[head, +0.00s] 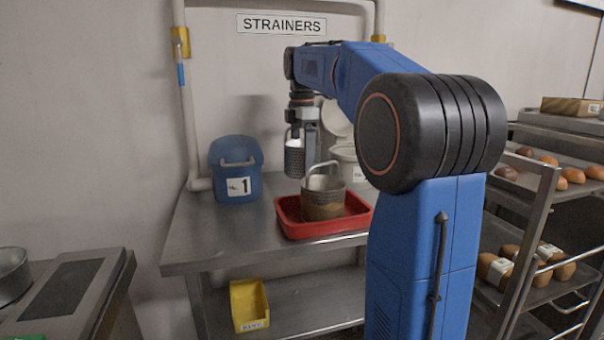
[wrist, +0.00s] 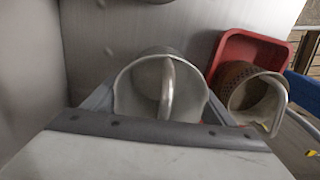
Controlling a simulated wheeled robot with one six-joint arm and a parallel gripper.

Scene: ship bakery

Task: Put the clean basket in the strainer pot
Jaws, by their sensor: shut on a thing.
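My gripper (head: 301,122) points down over the steel table and is shut on a clean grey mesh basket (head: 294,160), which hangs upright in the air. In the wrist view the held basket (wrist: 139,92) is seen from above, its handle between my fingers. A stained brown basket (head: 322,204) with a looped handle sits in a red tray (head: 290,225), to the right of the held basket. A white pot (head: 343,153) with its lid (head: 337,117) raised stands behind, partly hidden by my arm. A blue pot (head: 235,185) marked 1 stands at left, lid shut.
The steel table (head: 215,235) is bare at its front left. A yellow bin (head: 249,305) sits on the lower shelf. A rack with bread trays (head: 535,180) stands at right, and a counter with a scale (head: 65,290) at left.

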